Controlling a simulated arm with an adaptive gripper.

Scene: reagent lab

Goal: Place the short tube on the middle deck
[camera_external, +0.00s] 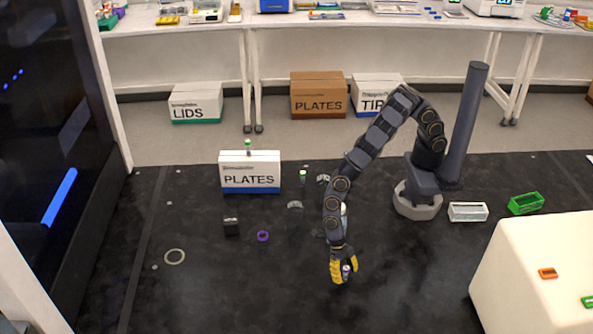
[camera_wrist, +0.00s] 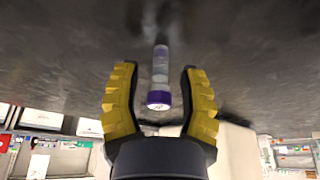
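A small pale tube with purple ends (camera_wrist: 160,68) lies between the fingers of my gripper (camera_wrist: 160,92) in the wrist view. A gap shows on each side, so the gripper is open around it and not touching it. In the external view my gripper (camera_external: 343,269) is low over the black floor, with a small pale item between its yellow fingers. Two green-capped tubes also show, one on the white PLATES box (camera_external: 249,159) and one (camera_external: 303,176) to its right. I cannot tell which tube is the short one, or which surface is the middle deck.
A dark block (camera_external: 231,227), a purple ring (camera_external: 262,236) and a pale ring (camera_external: 174,256) lie left of my gripper. A clear tray (camera_external: 467,211) and a green tray (camera_external: 526,203) are at right, behind a large white block (camera_external: 540,285). The front floor is clear.

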